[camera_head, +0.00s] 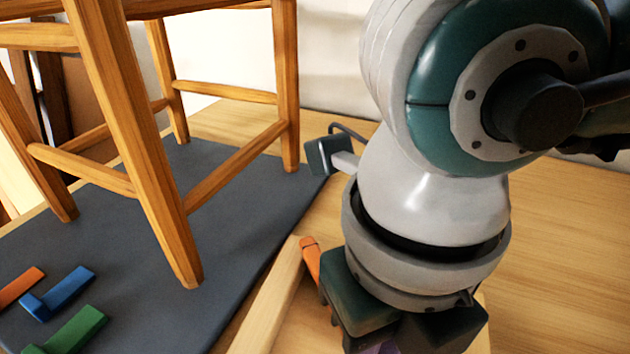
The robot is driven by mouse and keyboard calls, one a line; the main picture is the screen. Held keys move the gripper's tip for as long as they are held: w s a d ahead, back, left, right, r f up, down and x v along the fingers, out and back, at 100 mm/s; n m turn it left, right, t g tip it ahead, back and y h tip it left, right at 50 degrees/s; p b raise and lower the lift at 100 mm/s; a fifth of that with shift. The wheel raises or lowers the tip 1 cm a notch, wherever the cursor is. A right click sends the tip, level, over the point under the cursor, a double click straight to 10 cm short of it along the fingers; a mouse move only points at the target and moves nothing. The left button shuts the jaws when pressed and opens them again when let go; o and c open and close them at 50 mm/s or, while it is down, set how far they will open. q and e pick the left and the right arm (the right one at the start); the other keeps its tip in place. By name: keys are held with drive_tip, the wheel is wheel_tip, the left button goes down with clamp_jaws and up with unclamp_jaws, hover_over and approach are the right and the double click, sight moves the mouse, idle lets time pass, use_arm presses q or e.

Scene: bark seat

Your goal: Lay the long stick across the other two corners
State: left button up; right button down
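A wooden stool or chair frame (140,170) stands upright on a dark grey mat (240,215) at the left; its top is cut off by the picture edge. A pale wooden bar (270,300) runs beside the mat at the bottom; I cannot tell whether it is a stick or a tray wall. My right gripper (392,335) points down at the bottom centre, apart from the frame. A bit of purple (378,348) shows at its fingers, but whether it is held is hidden. My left gripper is out of view.
Orange (20,285), blue (58,292) and green (72,332) pieces lie on the mat at lower left. An orange piece (310,260) lies by the pale bar. The wooden tabletop (570,260) is clear at right. A pale wall (310,55) stands behind.

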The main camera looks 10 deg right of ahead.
drive_tip(key=shift+f+b, duration=0.35)
drive_tip(key=c, duration=0.7)
unclamp_jaws()
drive_tip(key=shift+o, duration=0.3)
drive_tip(key=shift+o, duration=1.3)
drive_tip(key=shift+r+p, duration=2.65)
drive_tip(key=shift+r, duration=0.9)
